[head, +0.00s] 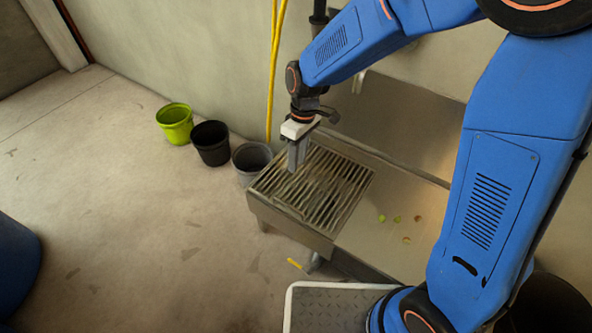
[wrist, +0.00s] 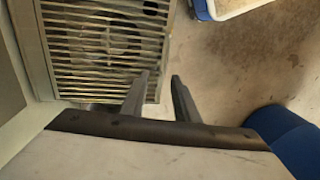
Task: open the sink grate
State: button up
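The sink grate (head: 318,189) is a metal grid of parallel bars. It lies flat over the basin at the left end of the steel sink unit (head: 388,245). My gripper (head: 296,165) points down above the far left part of the grate in the head view. In the wrist view the grate (wrist: 105,45) fills the upper left. My gripper's two fingers (wrist: 163,85) stand apart there with nothing between them, by the grate's edge. I cannot tell how high the fingertips are above the grate.
A green bucket (head: 175,123), a black bucket (head: 211,143) and a grey bucket (head: 252,161) stand on the floor left of the sink. Small green and reddish bits (head: 397,219) lie on the steel top. A yellow hose (head: 273,75) hangs by the wall. The floor at left is mostly clear.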

jog(key=shift+s+a+f, duration=0.1)
jog(key=shift+s+f, duration=0.1)
jog(key=shift+f, duration=1)
jog(key=shift+s+a+f, duration=0.1)
jog(key=shift+s+f, duration=0.05)
jog(key=shift+f, duration=1)
grip_shut()
jog(key=c, duration=0.7)
grip_release()
jog(key=o, duration=0.7)
notch_tip(320, 180, up, 17)
jog(key=w+d, duration=0.1)
jog(key=w, duration=0.1)
jog(key=shift+w+d, duration=0.2)
jog(key=shift+d, duration=0.05)
